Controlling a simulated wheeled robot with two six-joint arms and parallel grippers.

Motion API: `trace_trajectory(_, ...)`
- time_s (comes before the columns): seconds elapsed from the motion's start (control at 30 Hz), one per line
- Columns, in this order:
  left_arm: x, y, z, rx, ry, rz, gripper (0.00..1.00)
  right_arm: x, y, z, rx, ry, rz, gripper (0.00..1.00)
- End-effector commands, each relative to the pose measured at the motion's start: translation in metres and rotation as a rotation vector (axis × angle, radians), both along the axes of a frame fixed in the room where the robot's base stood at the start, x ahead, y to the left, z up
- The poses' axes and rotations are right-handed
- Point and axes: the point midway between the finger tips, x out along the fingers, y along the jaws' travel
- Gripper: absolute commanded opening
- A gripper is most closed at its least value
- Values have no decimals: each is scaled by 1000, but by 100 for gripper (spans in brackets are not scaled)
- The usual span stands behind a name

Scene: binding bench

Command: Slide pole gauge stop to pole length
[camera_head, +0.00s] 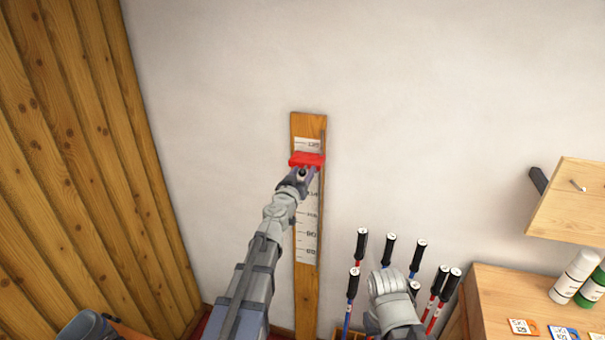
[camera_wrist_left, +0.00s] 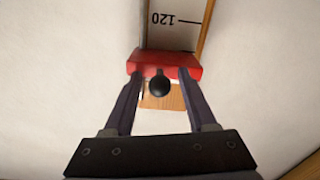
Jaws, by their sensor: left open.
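The pole gauge (camera_head: 308,240) is a wooden board upright on the white wall, with a white printed scale. Its red stop (camera_head: 307,160) sits near the top, just below the top mark of the scale. In the left wrist view the red stop (camera_wrist_left: 165,66) has a round black knob (camera_wrist_left: 159,86), and the mark 120 shows upside down beside it. My left gripper (camera_head: 303,172) is at the stop. In the wrist view its two fingers (camera_wrist_left: 157,92) stand open on either side of the knob, with gaps between. My right gripper (camera_head: 392,292) is low, in front of the poles; its jaws cannot be made out.
Several ski poles (camera_head: 418,258) with black grips stand in a rack right of the gauge. A wooden bench (camera_head: 490,295) with bottles (camera_head: 575,275) and tags is at the lower right, under a wall board (camera_head: 575,205). Wooden planks (camera_head: 80,150) cover the left wall.

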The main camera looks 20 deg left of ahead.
Motion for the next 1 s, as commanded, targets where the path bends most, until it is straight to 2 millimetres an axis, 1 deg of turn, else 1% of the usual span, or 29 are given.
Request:
trace_trajectory(0.17,-1,0,0,0,0,0,56,0,0,0,0,0,0,0)
trace_trajectory(0.6,-1,0,0,0,0,0,6,0,0,0,0,0,0,0)
trace_trajectory(0.67,-1,0,0,0,0,0,0,0,0,0,0,0,0,0)
trace_trajectory(1.0,-1,0,0,0,0,0,0,0,0,0,0,0,0,0)
